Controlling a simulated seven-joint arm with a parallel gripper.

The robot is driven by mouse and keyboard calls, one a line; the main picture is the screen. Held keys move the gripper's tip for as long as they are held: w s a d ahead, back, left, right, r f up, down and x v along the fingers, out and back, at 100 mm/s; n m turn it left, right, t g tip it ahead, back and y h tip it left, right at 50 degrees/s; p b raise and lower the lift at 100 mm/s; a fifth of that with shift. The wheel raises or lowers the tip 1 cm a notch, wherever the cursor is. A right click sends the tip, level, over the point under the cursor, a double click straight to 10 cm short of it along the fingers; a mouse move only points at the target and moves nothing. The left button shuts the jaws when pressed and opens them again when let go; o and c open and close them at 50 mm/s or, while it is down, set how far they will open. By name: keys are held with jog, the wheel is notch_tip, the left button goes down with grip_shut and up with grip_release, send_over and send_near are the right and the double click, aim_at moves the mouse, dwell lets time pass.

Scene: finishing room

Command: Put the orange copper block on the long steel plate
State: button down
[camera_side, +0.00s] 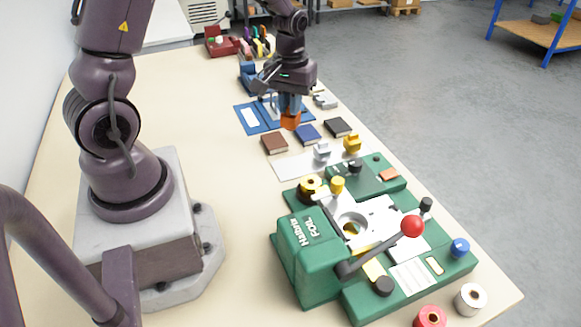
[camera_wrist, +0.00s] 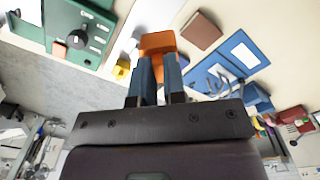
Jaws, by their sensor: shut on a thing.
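My gripper (camera_side: 290,112) is shut on the orange copper block (camera_side: 291,122), over the blue panel area at the back of the table. In the wrist view the block (camera_wrist: 158,42) sits between the two blue fingertips (camera_wrist: 160,75). A long pale plate (camera_side: 290,167), which looks like the steel plate, lies flat nearer the camera, behind the green machine. A grey piece (camera_side: 322,152) and a yellow piece (camera_side: 352,143) stand at its far side. The block appears apart from the plate; its exact height is hard to tell.
A blue panel (camera_side: 249,119) lies to the left. The green foil machine (camera_side: 310,260), with a red-knobbed lever (camera_side: 412,226), fills the front right. The table's middle left is clear.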

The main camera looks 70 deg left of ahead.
notch_tip(320, 180, down, 12)
jog(key=shift+r, duration=0.25)
jog(key=shift+f, duration=0.1)
jog(key=c, duration=1.2)
grip_release()
